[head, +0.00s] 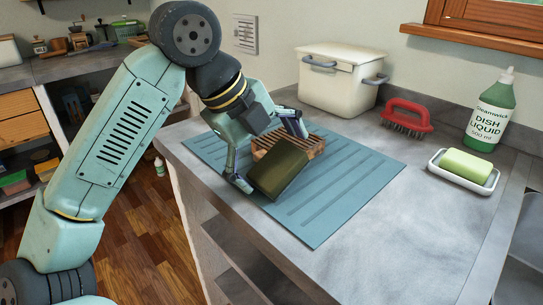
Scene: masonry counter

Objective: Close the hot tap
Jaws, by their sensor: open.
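No tap is visible in the head view. My gripper (269,155) is open, low over the blue-grey ribbed mat (320,215) on the counter. Its fingers are spread wide, one on the left near the front and one further back on the right. A slatted wooden rack (312,148) and a dark olive-green block (279,169) lie between and just beyond the fingers. The block is tilted and seems to lean on the rack. I cannot tell whether either finger touches them.
A cream lidded bin (338,85), a red-handled brush (404,118), a green dish liquid bottle (491,115) and a white soap dish (463,182) with green soap (467,166) stand along the back. The grey counter (400,230) is bare at front right. A basin edge (527,245) shows at far right.

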